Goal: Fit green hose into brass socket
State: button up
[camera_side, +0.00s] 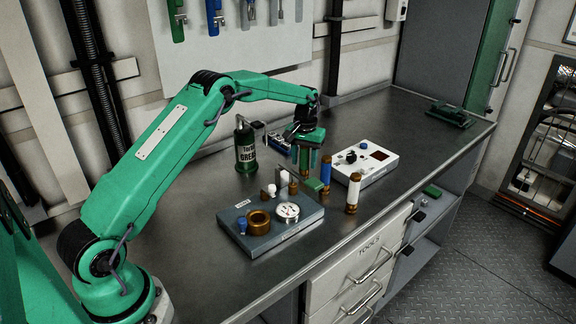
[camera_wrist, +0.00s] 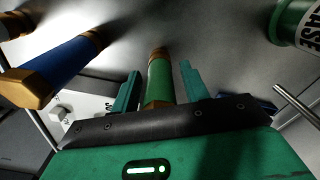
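The green hose (camera_side: 304,161) stands upright on the bench with brass ends, beneath my gripper. In the wrist view the green hose (camera_wrist: 160,80) lies between my two fingers, with a narrow gap showing on each side. My gripper (camera_wrist: 161,68) is open around it; the gripper (camera_side: 307,148) points down in the side view, and its fingers partly cover the hose. The brass socket (camera_side: 258,223) is a brass ring on top of the grey-blue block (camera_side: 270,240), nearer the camera and left of my gripper. Its opening faces up and looks empty.
A blue hose (camera_side: 326,177) and a white hose (camera_side: 354,187) stand close to the right. The block also bears a dial gauge (camera_side: 287,211) and a blue knob (camera_side: 242,226). A grease can (camera_side: 246,150) stands left; a white control box (camera_side: 364,160) stands right.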

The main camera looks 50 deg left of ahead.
grip_shut()
jog(key=shift+r, duration=0.1)
jog(key=shift+r, duration=4.95)
